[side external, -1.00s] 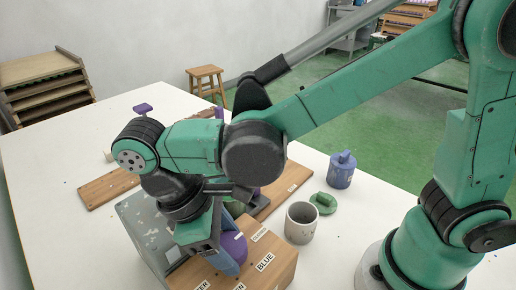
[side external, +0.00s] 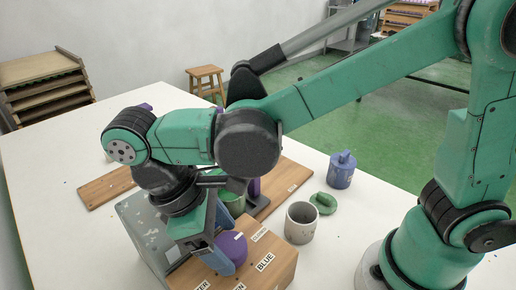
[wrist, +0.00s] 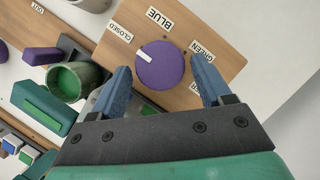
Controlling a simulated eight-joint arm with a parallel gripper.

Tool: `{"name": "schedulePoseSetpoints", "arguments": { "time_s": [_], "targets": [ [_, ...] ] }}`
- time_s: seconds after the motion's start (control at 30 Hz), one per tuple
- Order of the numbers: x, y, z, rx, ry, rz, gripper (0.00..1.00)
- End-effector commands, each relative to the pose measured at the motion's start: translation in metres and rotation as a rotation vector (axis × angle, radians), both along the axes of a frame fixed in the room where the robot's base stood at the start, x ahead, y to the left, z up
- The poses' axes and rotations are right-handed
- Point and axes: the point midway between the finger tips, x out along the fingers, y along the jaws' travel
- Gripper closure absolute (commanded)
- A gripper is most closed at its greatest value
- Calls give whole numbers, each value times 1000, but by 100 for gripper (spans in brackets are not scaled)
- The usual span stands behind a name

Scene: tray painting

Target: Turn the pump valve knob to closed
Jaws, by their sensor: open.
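The pump valve knob is a round purple disc (wrist: 165,72) with a white mark on its rim. It sits on top of the wooden box (wrist: 225,50) among the labels BLUE (wrist: 159,18), GREEN (wrist: 202,50) and CLOSED (wrist: 118,33). A fourth label is mostly hidden by a finger. The white mark points toward CLOSED. The knob also shows in the side view (side external: 234,245), partly behind a finger. My gripper (wrist: 161,68) is open, with one blue finger on either side of the knob in the wrist view and visible gaps to both. Its height above the knob is unclear.
A green-filled cup (wrist: 78,80) and a green block (wrist: 42,108) lie left of the box in the wrist view. A grey mug (side external: 300,222), a green lid (side external: 323,203) and a blue container (side external: 341,169) stand right of the box. The white table beyond is mostly bare.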

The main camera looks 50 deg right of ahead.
Motion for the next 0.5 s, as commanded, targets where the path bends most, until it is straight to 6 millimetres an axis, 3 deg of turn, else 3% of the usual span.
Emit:
{"name": "schedulePoseSetpoints", "arguments": {
  "time_s": [0.3, 0.5],
  "targets": [
    [10, 11, 36, 0, 0, 0, 29],
    [11, 12, 41, 0, 0, 0, 29]
  ]
}}
